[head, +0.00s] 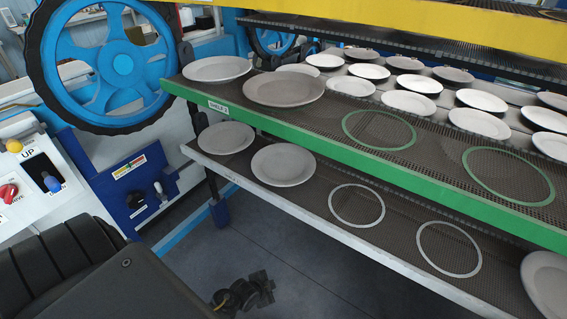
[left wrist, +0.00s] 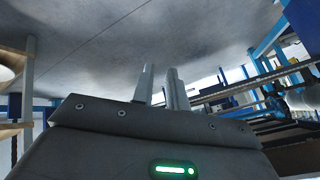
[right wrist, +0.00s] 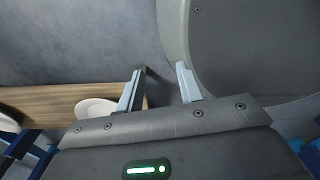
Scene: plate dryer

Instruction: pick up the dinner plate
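Several plates lie on a rack. The largest, a wide grey-beige plate (head: 284,90), lies flat on the green-edged shelf (head: 330,153) and looks most like the dinner plate. A white plate (head: 216,69) is to its left. My left gripper (left wrist: 162,85) shows in the left wrist view with a narrow gap between its fingers and nothing in it. My right gripper (right wrist: 158,85) is open and empty in the right wrist view. Neither gripper can be made out clearly in the head view, and neither touches a plate.
Two green rings (head: 379,114) mark bare places on the green-edged shelf. The lower shelf (head: 300,210) holds more plates and grey rings. Smaller plates fill rows behind. A blue handwheel (head: 120,65) and control panel stand left. A white plate (right wrist: 97,107) lies on a wooden surface.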

